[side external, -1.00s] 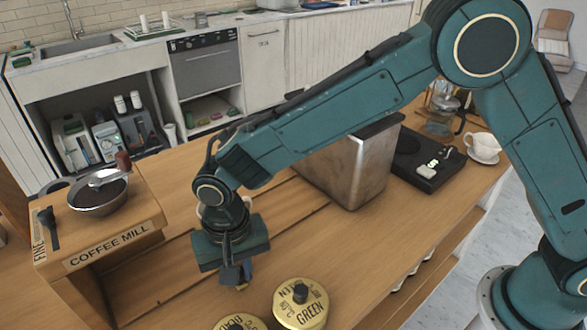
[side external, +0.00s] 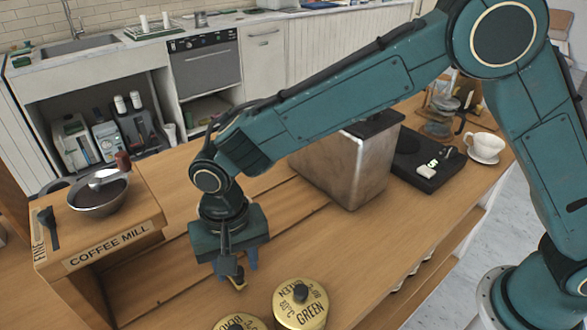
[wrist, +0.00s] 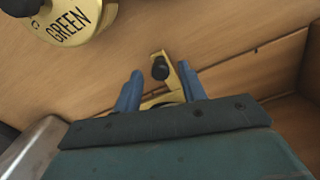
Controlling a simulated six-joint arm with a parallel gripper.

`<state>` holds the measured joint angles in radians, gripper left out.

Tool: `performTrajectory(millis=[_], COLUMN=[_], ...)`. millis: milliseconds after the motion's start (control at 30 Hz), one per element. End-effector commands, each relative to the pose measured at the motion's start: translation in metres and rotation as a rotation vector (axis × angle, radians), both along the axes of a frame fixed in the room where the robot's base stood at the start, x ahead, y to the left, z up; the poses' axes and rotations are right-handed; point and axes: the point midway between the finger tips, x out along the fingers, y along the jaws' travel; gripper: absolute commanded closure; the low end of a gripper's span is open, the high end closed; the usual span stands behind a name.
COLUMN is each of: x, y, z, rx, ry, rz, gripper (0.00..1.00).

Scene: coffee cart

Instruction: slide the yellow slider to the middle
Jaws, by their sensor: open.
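In the side external view a bit of the yellow slider (side external: 238,283) shows right below the fingertips. I cannot tell whether the fingers touch it.
A gold GREEN lid (side external: 301,304) with a black knob is close to the right of my gripper, with another gold lid (side external: 239,323) in front. The coffee mill (side external: 110,246) stands left. A metal bin (side external: 345,170) stands behind right. Grooves run along the wooden counter (side external: 160,285).

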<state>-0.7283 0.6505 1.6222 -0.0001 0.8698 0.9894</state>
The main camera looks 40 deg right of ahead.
Motion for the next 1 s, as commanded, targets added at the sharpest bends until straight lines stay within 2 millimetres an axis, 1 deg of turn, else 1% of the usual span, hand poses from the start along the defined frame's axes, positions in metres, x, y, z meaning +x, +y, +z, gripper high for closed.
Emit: performTrajectory(millis=[33,167,400,600,700,800,1000], x=[0.001,0.001,0.001,0.001,0.0,0.0,0.0], y=[0.001,0.001,0.001,0.001,0.001,0.001,0.0], z=[0.008,0.029,0.07,0.099,0.109,0.114,0.117], rx=[0.003,0.004,0.005,0.003,0.003,0.002,0.001], ry=[-0.004,-0.004,-0.004,-0.003,-0.003,-0.003,-0.001], rz=[0.0,0.0,0.0,0.0,0.001,0.001,0.0], gripper=[0.59,0.59,0.59,0.59,0.59,0.59,0.59])
